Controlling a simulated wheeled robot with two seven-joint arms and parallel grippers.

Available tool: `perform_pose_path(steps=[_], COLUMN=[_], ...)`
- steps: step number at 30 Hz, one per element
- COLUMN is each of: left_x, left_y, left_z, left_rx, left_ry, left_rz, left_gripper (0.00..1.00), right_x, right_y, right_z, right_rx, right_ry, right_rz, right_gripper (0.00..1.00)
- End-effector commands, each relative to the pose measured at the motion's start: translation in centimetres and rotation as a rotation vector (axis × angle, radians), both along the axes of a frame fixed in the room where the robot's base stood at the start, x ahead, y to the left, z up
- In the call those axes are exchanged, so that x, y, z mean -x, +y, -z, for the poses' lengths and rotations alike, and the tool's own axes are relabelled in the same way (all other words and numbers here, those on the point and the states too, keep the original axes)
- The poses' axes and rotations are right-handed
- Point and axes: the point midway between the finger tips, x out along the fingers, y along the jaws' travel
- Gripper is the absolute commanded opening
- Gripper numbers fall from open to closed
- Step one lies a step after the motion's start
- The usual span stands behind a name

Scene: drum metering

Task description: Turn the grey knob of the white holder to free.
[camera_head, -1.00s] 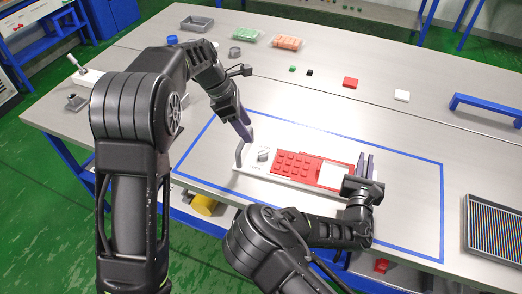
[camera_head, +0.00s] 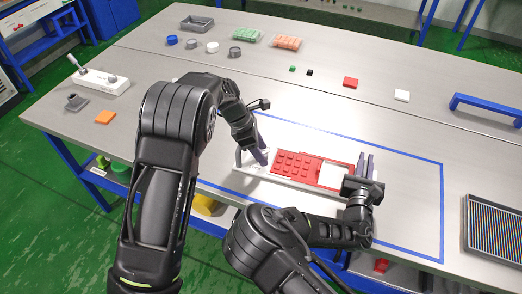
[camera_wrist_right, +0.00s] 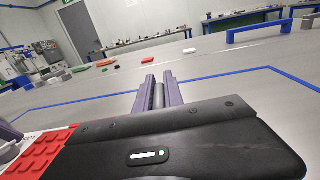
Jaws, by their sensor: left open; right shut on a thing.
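The white holder (camera_head: 253,173) lies inside the blue outline, with a red studded block (camera_head: 292,163) and a white square (camera_head: 333,175) on it. Its grey knob (camera_wrist_right: 8,152) is at its left end, mostly hidden behind my left fingers in the head view. My left gripper (camera_head: 261,157) is open, its fingers pointing down at the knob; I cannot tell whether they touch it. My right gripper (camera_head: 365,166) is at the holder's right end. It also shows in the right wrist view (camera_wrist_right: 158,84), shut on a grey part there that is mostly hidden.
Another white base (camera_head: 100,80) with a lever stands at the far left, near an orange square (camera_head: 105,117). Small round parts and trays of green and orange pieces are at the back. A blue handle (camera_head: 486,105) and a striped box (camera_head: 495,228) are at the right.

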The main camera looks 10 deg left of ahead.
Motion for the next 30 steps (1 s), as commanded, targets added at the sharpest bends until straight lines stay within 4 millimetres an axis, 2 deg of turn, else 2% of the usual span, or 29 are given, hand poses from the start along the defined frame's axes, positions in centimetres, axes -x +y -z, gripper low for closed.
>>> perform_pose_path(steps=[7,25,30], left_x=[-0.02,-0.02,-0.03], left_y=[-0.03,-0.01,-0.01], left_z=[0.02,-0.03,-0.03], left_rx=[0.000,0.000,0.000], left_ry=[0.000,0.000,-0.001], left_rz=[0.000,0.001,0.000], left_gripper=[0.51,0.02,0.00], right_x=[-0.01,0.00,0.00], right_y=[0.01,0.01,0.01], right_z=[0.01,0.00,0.00], right_rx=[0.000,0.000,0.000], right_ry=[0.000,0.000,0.000], right_rz=[0.000,0.000,0.000], right_gripper=[0.00,0.00,0.00])
